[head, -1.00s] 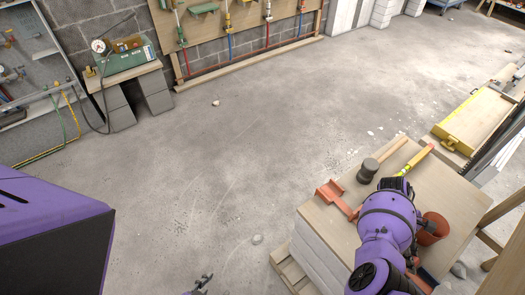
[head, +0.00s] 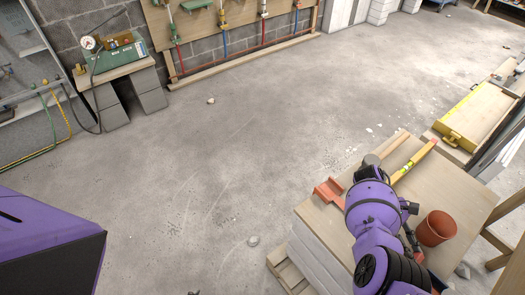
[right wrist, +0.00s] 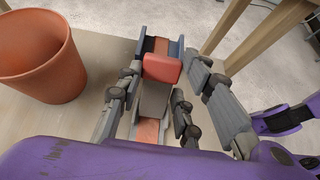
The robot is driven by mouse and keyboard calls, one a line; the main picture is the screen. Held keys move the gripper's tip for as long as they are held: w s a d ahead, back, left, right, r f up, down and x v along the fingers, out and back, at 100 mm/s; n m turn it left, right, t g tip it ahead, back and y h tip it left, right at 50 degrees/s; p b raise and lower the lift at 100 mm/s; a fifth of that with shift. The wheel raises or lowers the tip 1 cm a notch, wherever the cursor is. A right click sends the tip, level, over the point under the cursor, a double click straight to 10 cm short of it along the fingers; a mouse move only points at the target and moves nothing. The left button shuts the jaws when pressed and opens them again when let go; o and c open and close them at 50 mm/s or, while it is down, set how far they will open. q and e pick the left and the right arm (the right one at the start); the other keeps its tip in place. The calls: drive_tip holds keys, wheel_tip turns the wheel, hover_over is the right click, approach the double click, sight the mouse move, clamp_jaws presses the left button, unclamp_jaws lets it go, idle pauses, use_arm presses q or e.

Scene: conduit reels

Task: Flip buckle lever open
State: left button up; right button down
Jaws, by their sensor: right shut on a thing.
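In the right wrist view my right gripper (right wrist: 161,50) is shut on a red block-like piece (right wrist: 162,69), which seems to be the lever. A brown-orange strip shows beyond it and a grey metal part (right wrist: 153,100) on the near side; the fingers hide the rest, so I cannot tell how far the lever is tilted. In the head view my purple right arm covers most of this spot over the wooden-topped table (head: 460,195). Only a dark tip of what seems my left gripper (head: 194,292) shows at the bottom edge.
A terracotta pot (head: 437,228) stands close beside the right gripper. An orange-red bracket (head: 328,191), a partly hidden mallet (head: 371,160) and a yellow level (head: 412,160) lie at the table's far side. A yellow-edged case (head: 475,115) is at right.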

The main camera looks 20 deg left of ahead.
use_arm(q)
drive_tip(key=shift+w, duration=0.15)
use_arm(e)
drive_tip(key=c, duration=1.2)
unclamp_jaws()
drive_tip(key=shift+r, duration=0.1)
use_arm(q)
drive_tip(key=w, duration=0.2)
drive_tip(key=shift+w+d+r+t, duration=0.25)
drive_tip(key=shift+w+t, duration=0.05)
drive_tip(key=shift+w, duration=0.05)
use_arm(e)
drive_tip(key=v, duration=0.7)
drive_tip(key=shift+w+a, duration=0.1)
drive_tip(key=shift+a, duration=0.05)
